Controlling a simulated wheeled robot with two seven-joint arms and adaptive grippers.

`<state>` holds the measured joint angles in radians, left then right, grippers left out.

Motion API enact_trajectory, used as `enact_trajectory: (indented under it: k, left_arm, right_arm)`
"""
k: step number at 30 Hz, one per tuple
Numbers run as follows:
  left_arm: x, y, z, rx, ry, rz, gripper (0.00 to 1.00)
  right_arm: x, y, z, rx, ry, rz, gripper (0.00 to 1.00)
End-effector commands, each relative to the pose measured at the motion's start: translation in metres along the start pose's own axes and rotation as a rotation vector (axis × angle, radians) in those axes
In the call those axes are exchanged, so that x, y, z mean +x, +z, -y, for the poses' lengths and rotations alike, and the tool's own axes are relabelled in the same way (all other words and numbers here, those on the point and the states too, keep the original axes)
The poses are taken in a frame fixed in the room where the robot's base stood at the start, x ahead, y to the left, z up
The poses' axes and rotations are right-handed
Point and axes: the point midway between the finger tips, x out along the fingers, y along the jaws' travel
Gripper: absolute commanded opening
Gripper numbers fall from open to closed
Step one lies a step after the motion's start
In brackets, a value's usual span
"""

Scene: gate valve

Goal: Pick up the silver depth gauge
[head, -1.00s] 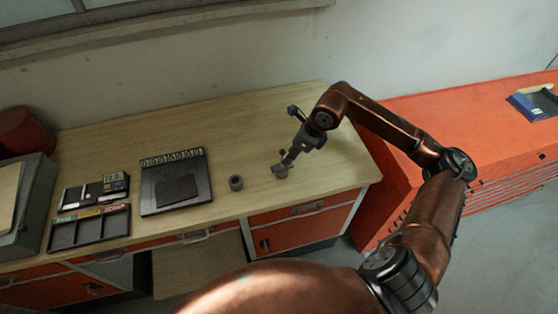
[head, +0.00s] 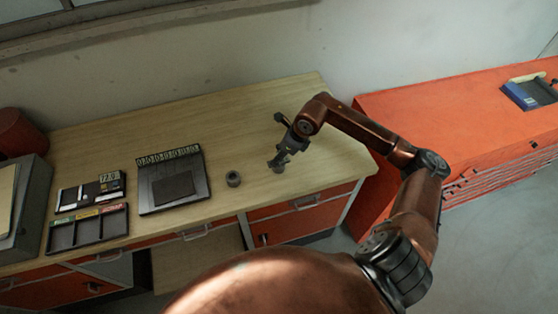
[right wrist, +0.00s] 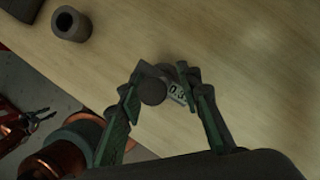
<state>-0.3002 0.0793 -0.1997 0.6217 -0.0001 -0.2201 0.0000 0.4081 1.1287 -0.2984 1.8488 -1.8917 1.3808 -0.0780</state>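My right gripper (head: 277,163) points down at the right part of the bench, over a small grey round piece (head: 279,169). In the right wrist view its fingers (right wrist: 166,72) are apart, with a dark round knob (right wrist: 152,92) and a white number tag (right wrist: 178,92) between them. A gap shows beside the left finger; whether the right finger touches the piece is unclear. I cannot tell for sure whether this piece is the silver depth gauge; much of it is hidden by the fingers. My left gripper is not in view.
A grey hollow cylinder (head: 233,179) stands to the left; it also shows in the right wrist view (right wrist: 69,24). Further left are a black board with numbered tags (head: 143,206) and a sorting tray (head: 87,243). The bench (head: 225,115) is clear behind and to the right.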

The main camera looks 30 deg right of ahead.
Motion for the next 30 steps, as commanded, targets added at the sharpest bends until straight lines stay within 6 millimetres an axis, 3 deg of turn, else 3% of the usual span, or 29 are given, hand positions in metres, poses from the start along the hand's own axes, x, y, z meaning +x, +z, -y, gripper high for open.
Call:
enact_trajectory:
  k: [5,19,30]
  left_arm:
    - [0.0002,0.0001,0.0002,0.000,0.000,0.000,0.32]
    - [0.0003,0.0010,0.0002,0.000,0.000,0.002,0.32]
    - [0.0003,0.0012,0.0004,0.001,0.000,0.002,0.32]
  right_arm:
    - [0.0003,0.0005,-0.0002,-0.001,0.000,0.000,0.32]
    - [0.0001,0.0007,-0.0003,-0.001,0.001,0.000,0.00]
    - [-0.0004,0.0012,-0.0002,-0.001,0.000,0.002,0.00]
